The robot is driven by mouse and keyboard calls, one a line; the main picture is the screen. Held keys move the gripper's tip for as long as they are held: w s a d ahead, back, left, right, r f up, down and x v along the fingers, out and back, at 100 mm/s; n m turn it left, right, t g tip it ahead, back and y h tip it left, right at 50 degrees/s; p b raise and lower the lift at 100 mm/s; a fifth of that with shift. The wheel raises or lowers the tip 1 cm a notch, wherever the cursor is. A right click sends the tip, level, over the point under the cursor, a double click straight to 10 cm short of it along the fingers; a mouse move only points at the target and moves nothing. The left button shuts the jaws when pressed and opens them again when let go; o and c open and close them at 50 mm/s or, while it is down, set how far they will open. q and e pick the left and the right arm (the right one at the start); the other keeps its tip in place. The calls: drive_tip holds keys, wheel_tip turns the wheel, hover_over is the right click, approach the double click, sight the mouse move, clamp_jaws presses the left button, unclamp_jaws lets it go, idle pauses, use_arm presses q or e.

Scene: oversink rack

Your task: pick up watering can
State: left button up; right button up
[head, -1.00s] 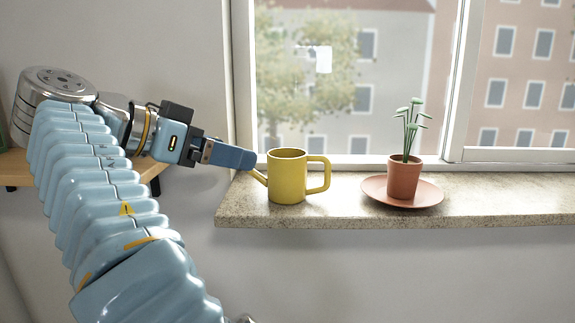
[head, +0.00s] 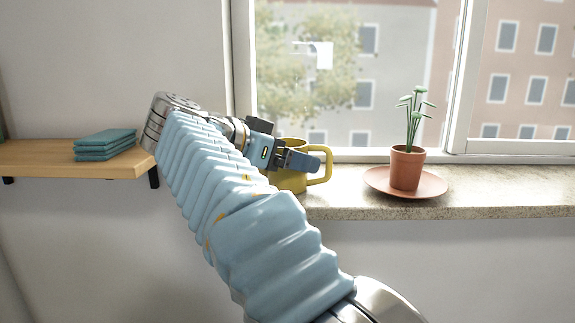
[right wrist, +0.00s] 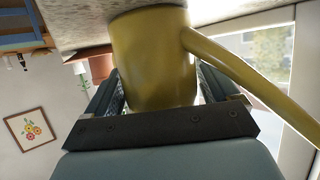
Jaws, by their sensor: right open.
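The yellow watering can (head: 290,181) stands on the stone window sill, its handle (head: 323,170) to the right. My right gripper (head: 303,160) is in front of the can's upper part and hides much of it, including the spout in the head view. In the right wrist view, upside down, the can's body (right wrist: 150,50) sits between the two open fingers, with the spout (right wrist: 255,75) running past the right finger. I cannot tell whether either finger touches the can. My left gripper is not in view.
A terracotta pot (head: 407,168) with a green plant stands on a saucer (head: 430,188) right of the can. The window frame (head: 243,60) rises behind the sill (head: 480,197). A wooden shelf (head: 40,158) with folded teal cloths (head: 104,144) is at the left.

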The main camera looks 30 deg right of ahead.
drive_tip(key=shift+d, duration=0.1)
drive_tip(key=shift+c, duration=0.3)
drive_tip(key=c, duration=0.9)
